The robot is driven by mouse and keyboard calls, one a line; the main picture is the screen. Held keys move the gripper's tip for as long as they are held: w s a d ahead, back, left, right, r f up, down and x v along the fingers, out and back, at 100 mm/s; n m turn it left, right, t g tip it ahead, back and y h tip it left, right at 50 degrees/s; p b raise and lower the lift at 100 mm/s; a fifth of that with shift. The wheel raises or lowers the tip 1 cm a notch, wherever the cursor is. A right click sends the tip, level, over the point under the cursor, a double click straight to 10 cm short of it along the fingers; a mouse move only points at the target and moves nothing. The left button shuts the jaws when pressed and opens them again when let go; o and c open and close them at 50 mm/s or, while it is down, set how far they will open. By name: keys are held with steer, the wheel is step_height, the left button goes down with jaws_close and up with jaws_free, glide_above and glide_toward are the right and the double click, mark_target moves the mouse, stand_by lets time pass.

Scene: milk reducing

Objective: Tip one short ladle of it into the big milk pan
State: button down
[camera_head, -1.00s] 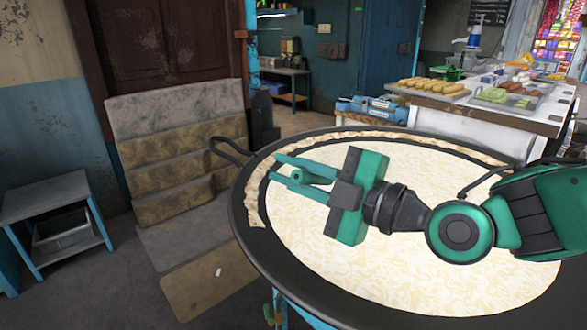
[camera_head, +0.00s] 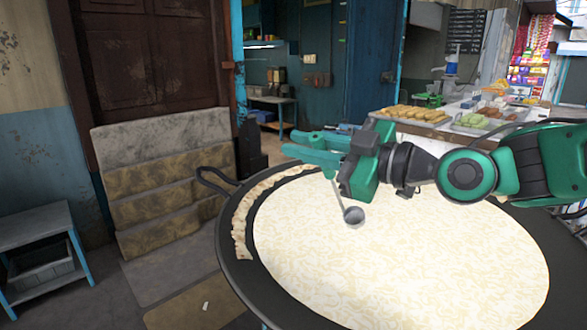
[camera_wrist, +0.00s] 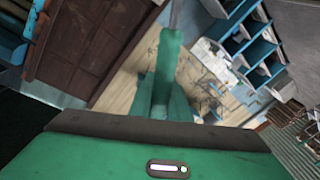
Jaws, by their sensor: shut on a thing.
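The big milk pan (camera_head: 228,245) is wide and black, filled with creamy milk (camera_head: 410,265), with a strip of cream along its left inner edge. My gripper (camera_head: 305,150) is above the pan's far left part, pointing left. It is shut on a ladle (camera_head: 354,216); the thin handle slants down from the fingers to a small grey cup. The cup hangs over the milk and looks close to its surface; I cannot tell whether it touches or holds milk. In the wrist view my green fingers (camera_wrist: 168,80) show, but the ladle is not clear.
A black loop handle (camera_head: 215,180) sticks out at the pan's left. Stone steps (camera_head: 165,185) and a small blue-legged table (camera_head: 40,230) stand to the left. A counter with food trays (camera_head: 410,116) is behind the pan at right.

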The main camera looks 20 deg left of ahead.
steer(key=w+d+r+m, duration=0.2)
steer(key=w+r+m, duration=0.3)
steer(key=w, duration=0.5)
steer(key=shift+w+m, duration=0.35)
steer(key=shift+m, duration=0.35)
